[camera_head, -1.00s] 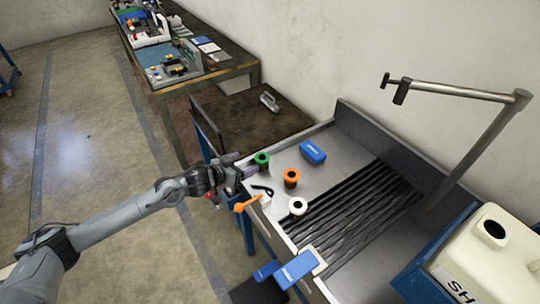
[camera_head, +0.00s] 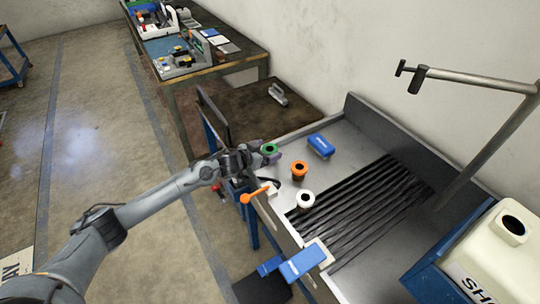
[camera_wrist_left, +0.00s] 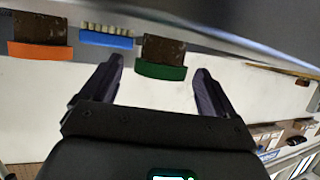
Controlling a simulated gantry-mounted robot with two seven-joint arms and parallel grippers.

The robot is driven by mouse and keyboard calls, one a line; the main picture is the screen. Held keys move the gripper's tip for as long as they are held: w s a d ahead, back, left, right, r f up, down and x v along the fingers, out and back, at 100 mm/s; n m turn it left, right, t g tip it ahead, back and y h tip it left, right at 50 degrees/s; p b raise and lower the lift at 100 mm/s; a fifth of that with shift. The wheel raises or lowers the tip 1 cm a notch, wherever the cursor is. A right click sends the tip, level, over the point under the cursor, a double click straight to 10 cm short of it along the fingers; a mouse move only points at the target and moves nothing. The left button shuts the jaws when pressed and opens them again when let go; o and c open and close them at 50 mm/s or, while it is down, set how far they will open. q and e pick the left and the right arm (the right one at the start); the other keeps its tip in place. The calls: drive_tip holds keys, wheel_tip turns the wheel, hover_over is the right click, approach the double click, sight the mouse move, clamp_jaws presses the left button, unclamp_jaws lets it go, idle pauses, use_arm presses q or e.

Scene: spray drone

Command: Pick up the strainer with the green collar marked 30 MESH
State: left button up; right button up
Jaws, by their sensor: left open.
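Nothing is held. My right gripper is not in view.
An orange-collared strainer (camera_head: 299,168) and a white-collared one (camera_head: 306,199) stand nearby. An orange-handled tool (camera_head: 255,194) is at the bench's front edge. A dark ribbed area (camera_head: 365,195) fills the bench's middle.

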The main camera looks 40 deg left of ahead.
use_arm(q)
drive_tip(key=shift+w+f, duration=0.25)
drive_tip(key=shift+w, duration=0.35)
drive_tip(key=c, duration=1.1)
drive_tip(key=shift+r, duration=0.15)
